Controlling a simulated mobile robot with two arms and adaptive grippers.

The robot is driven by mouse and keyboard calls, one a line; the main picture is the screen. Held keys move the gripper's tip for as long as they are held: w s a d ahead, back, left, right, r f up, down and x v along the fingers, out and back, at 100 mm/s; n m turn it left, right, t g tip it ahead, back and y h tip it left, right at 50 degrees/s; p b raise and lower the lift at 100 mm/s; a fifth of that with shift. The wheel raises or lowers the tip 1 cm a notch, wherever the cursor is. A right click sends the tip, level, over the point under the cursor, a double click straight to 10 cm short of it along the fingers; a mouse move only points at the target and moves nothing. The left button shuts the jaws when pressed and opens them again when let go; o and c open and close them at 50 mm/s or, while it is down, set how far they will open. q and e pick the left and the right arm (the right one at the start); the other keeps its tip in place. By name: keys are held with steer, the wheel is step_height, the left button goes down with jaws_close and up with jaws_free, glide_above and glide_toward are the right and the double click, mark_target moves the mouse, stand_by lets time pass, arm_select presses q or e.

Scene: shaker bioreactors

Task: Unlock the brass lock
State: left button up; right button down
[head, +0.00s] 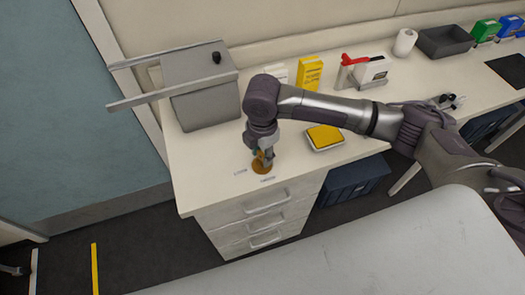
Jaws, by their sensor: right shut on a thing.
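The brass lock (262,168) is a small round brass-coloured piece on the white counter top, near its front left corner above the drawers. My right gripper (262,158) points down over it and is shut on its upper part. The fingers hide much of the lock. Small dark label marks lie on the counter on either side of it, too small to read. My left gripper is not in view.
A grey box-shaped device (205,95) with two long bars stands at the back left. A yellow-topped tray (325,137) lies to the right. Yellow cartons (309,74), a paper roll (404,42) and a grey bin (444,41) stand along the wall.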

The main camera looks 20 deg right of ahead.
steer(key=c, duration=1.9)
jaws_free()
steer(key=shift+s+f, duration=0.15)
steer(key=shift+f, duration=0.15)
steer(key=shift+s+m+p, duration=0.1)
steer(key=shift+m+p, duration=1.8)
steer(key=shift+p, duration=0.6)
jaws_close()
steer(key=shift+m+p, duration=0.3)
steer(key=shift+m, duration=0.1)
steer(key=shift+f, duration=0.1)
steer(key=o, duration=1.2)
jaws_free()
steer(key=shift+o, duration=0.2)
steer(key=shift+w, duration=0.2)
steer(key=shift+r, duration=0.7)
step_height(320, 180, up, 11)
